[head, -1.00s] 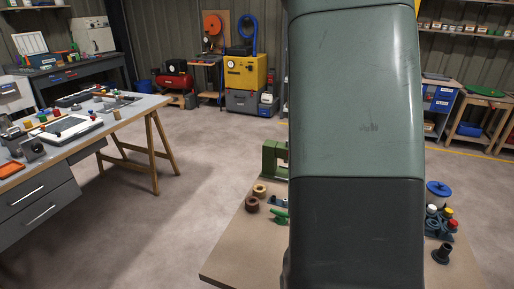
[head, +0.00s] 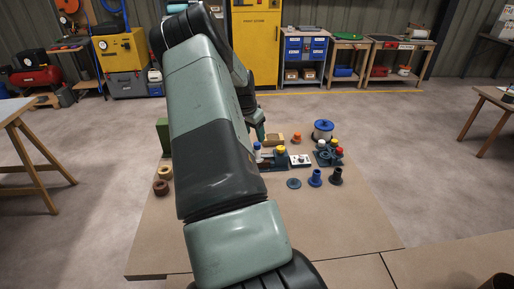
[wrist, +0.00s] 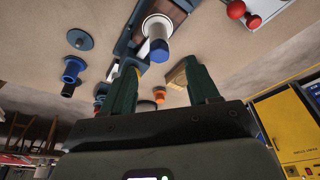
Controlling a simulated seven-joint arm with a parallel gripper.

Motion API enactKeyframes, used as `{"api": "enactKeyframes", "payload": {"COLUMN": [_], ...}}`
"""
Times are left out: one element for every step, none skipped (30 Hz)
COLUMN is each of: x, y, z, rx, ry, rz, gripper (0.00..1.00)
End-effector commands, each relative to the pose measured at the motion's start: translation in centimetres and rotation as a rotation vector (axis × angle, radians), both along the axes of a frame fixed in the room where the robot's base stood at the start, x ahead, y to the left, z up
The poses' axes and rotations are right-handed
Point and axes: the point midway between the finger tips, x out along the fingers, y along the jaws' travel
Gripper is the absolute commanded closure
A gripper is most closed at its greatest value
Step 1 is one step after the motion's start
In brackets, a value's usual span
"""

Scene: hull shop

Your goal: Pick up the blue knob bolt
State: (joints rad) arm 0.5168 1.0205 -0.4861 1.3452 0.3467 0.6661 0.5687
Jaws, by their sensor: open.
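The blue knob bolt (head: 257,151) stands upright among the parts near the middle of the tabletop, close to my arm in the head view. In the wrist view it appears as a pale shaft with a blue end (wrist: 158,48), just beyond the gap between my fingers. My gripper (wrist: 160,76) is open, with one dark green finger on each side and nothing held between them. In the head view my arm hides most of the gripper; a green fingertip part (head: 260,131) shows just behind the bolt.
Further right are a blue flanged piece (head: 315,178), a dark one (head: 336,176) and a blue-topped spool (head: 323,130). Brown rings (head: 162,180) lie left. The table's front right (head: 350,225) is clear.

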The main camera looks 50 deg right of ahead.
Motion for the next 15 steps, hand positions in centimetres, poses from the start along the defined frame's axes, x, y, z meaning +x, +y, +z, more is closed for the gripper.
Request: {"api": "enactKeyframes", "payload": {"x": [-0.1,-0.1,-0.1,-0.2,-0.2,-0.2,-0.2,-0.2,-0.1,-0.1,-0.1,-0.1,-0.1,-0.1,-0.1], "y": [-0.2,-0.3,-0.5,-0.6,-0.8,-0.9,-1.0,-1.1,-1.2,-1.3,-1.3,-1.4,-1.4,-1.4,-1.4], "z": [-0.7,-1.1,-1.7,-2.2,-2.7,-3.2,-3.6,-3.9,-4.2,-4.4,-4.6,-4.7,-4.7,-4.7,-4.7], "rx": [0.002,0.002,0.002,0.002,0.003,0.003,0.002,0.002,0.001,0.0,0.0,0.0,0.0,0.0,0.0], "ry": [0.002,0.003,0.002,0.002,0.003,0.002,0.002,0.002,0.001,0.001,0.001,0.001,0.0,0.0,0.0], "rz": [-0.001,-0.001,-0.001,-0.001,-0.001,-0.001,0.0,0.0,0.001,0.001,0.001,0.001,0.001,0.001,0.001], "gripper": [0.4,0.4,0.4,0.4,0.4,0.4,0.4,0.4,0.4,0.4,0.4,0.4,0.4,0.4,0.4]}}
